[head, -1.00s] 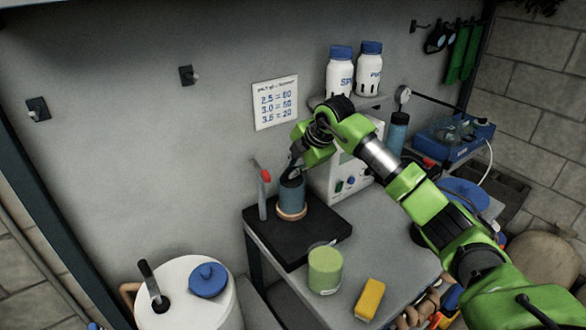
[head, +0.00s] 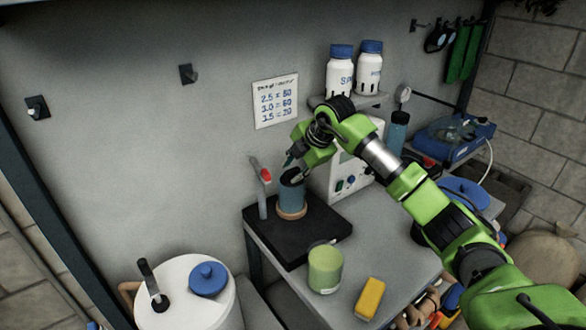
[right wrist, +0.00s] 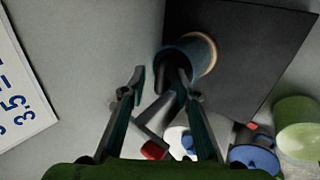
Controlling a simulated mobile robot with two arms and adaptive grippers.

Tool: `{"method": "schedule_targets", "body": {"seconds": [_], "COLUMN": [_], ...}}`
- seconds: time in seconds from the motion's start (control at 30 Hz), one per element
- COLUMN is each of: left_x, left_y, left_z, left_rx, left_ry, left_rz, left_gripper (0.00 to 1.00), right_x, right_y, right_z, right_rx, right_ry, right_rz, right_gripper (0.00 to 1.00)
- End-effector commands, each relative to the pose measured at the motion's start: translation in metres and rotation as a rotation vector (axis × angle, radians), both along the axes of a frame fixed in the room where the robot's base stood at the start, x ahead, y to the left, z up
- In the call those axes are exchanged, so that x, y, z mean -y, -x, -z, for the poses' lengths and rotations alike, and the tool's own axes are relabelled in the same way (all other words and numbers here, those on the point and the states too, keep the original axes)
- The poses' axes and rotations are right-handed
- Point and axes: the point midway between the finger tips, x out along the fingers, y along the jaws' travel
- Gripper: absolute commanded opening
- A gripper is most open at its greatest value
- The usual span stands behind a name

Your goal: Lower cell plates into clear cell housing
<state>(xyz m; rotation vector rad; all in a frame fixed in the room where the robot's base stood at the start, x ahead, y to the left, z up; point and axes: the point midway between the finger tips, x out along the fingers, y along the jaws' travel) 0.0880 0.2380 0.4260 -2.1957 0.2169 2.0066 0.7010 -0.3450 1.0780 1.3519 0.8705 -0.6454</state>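A blue see-through cylinder (head: 291,197), likely the cell housing, stands upright on a tan ring on the black mat. It also shows in the right wrist view (right wrist: 203,50). Dark pieces (head: 292,176), likely the cell plates, show at its mouth; how deep they sit I cannot tell. My right gripper (head: 289,160) is just above the mouth. In the right wrist view its fingers (right wrist: 160,78) are apart with nothing held between them; the right finger overlaps the dark mouth, and whether it touches I cannot tell. My left gripper is not in view.
A red-handled upright stand (head: 263,195) is close left of the cylinder on the black mat (head: 325,232). A green jar (head: 325,270) and yellow block (head: 369,298) are on the bench in front. A white box with buttons (head: 345,178) stands behind right. A white drum (head: 185,300) is at lower left.

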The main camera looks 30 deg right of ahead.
Motion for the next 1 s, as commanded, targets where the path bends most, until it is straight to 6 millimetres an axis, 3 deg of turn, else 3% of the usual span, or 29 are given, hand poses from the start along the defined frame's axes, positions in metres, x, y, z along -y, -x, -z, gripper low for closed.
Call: {"method": "schedule_targets", "body": {"seconds": [0.43, 0.6, 1.0], "left_x": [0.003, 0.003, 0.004], "left_y": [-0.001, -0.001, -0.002], "left_z": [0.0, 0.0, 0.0], "left_rx": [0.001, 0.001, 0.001], "left_ry": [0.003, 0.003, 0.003], "left_rz": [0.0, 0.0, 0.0], "left_gripper": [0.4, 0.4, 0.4], "right_x": [0.008, 0.01, 0.01], "right_y": [0.045, 0.058, 0.064], "right_z": [-0.072, -0.092, -0.1], "right_rx": [0.009, 0.008, 0.006], "right_ry": [0.002, 0.0, -0.001], "right_rz": [0.001, 0.001, 0.0], "right_gripper": [0.29, 0.29, 0.29]}}
